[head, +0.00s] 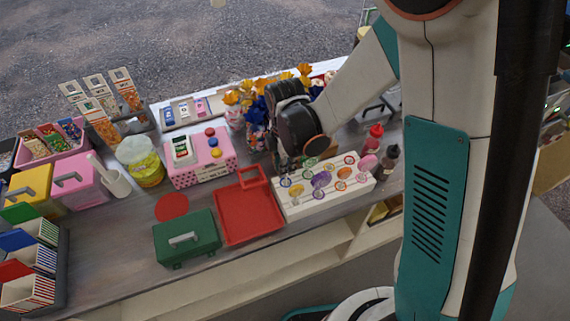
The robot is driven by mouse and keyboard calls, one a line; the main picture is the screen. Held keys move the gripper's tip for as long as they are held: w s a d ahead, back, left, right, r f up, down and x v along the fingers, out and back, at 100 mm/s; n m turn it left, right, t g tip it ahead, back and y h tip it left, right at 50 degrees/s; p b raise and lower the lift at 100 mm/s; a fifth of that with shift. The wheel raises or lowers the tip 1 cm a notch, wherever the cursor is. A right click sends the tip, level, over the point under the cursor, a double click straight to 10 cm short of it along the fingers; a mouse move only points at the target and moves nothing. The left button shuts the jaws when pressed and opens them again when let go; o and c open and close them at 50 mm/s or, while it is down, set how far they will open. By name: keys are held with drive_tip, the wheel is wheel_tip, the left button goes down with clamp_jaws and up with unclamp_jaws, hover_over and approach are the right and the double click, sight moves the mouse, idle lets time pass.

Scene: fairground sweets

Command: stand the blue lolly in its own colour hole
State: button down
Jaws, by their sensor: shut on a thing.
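The white lolly stand (322,204) lies at the right of the counter, with rows of coloured rings on its top. A purple lolly (321,180) and a pink lolly (367,163) show at the stand; smaller orange and green discs are hard to tell from rings. My gripper (286,165) points down just above the stand's back left end. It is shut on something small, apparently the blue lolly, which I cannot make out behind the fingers. No blue lolly shows clearly elsewhere. Whether the held thing touches the stand cannot be told.
A red tray (249,211) and a green box (187,238) are left of the stand. A pink box (201,163) stands behind them. A red bottle (372,139) and a dark bottle (389,162) stand close to the stand's right end. Wrapped sweets (256,112) are behind my gripper.

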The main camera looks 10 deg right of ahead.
drive_tip(key=shift+f+b, duration=0.35)
drive_tip(key=shift+f, duration=0.2)
drive_tip(key=c, duration=1.5)
unclamp_jaws()
drive_tip(key=shift+c, duration=0.2)
drive_tip(key=shift+o, duration=0.6)
drive_tip(key=o, duration=0.5)
drive_tip(key=shift+c, duration=0.2)
drive_tip(key=shift+r, duration=0.1)
drive_tip(key=shift+r+p, duration=2.9)
drive_tip(key=shift+r, duration=1.6)
